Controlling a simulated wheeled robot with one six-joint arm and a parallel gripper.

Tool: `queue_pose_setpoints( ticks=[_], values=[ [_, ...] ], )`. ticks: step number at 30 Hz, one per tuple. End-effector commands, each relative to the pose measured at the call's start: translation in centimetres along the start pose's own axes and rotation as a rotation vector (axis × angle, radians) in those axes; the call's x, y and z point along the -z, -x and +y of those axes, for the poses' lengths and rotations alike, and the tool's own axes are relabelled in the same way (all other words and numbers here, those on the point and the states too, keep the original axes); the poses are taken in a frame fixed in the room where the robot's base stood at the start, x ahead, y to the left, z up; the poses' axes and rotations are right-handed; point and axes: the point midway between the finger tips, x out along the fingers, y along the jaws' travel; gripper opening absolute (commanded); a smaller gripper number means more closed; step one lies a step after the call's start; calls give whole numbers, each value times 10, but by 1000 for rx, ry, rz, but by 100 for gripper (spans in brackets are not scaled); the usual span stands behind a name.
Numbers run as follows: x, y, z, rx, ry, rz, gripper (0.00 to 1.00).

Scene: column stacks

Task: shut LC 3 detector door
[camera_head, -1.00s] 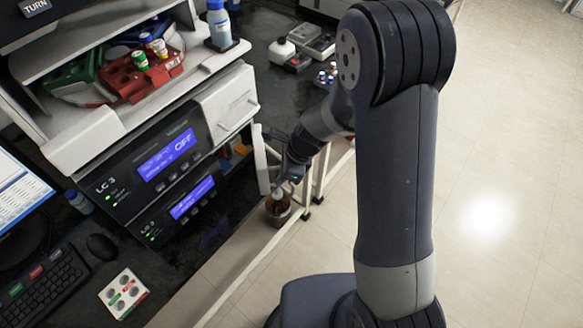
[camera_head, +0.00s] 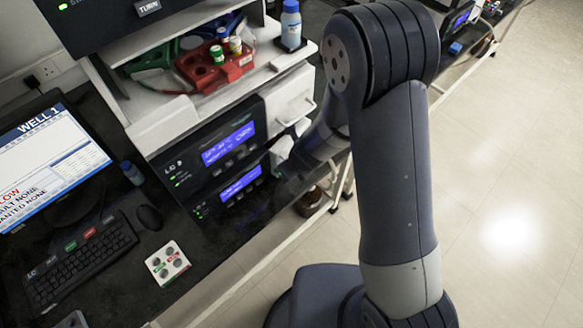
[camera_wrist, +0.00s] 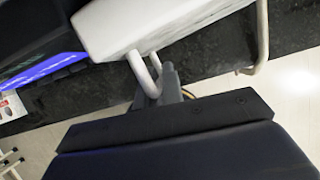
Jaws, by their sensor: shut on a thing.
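The LC 3 unit (camera_head: 180,166) is a black front with lit blue displays, in the head view left of my arm. Its pale detector door (camera_head: 282,150) shows as a small panel at the unit's right end, partly hidden by my wrist. In the wrist view the door is a thick white slab (camera_wrist: 150,25) with a white bar handle (camera_wrist: 143,75). My gripper (camera_wrist: 168,85) is shut on this handle. In the head view my gripper (camera_head: 288,166) is close in front of the unit. Whether the door lies flush is hidden.
Above is a shelf with a red rack (camera_head: 215,68) and a blue-capped bottle (camera_head: 290,25). A white block with a handle (camera_head: 290,95) sits just above the door. A brown pot (camera_head: 308,202) stands below my gripper. A keyboard (camera_head: 80,255) and monitor are at left. The floor at right is clear.

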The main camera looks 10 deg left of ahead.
Motion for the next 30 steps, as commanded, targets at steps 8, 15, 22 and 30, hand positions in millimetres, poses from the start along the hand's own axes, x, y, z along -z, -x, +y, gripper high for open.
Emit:
queue_pose_setpoints(
  ticks=[8, 15, 22, 30],
  values=[
    [-1, 0, 0, 9, -22, -1, 0],
    [-1, 0, 0, 9, -22, -1, 0],
    [-1, 0, 0, 9, -22, -1, 23],
    [-1, 0, 0, 9, -21, -1, 30]
  ],
)
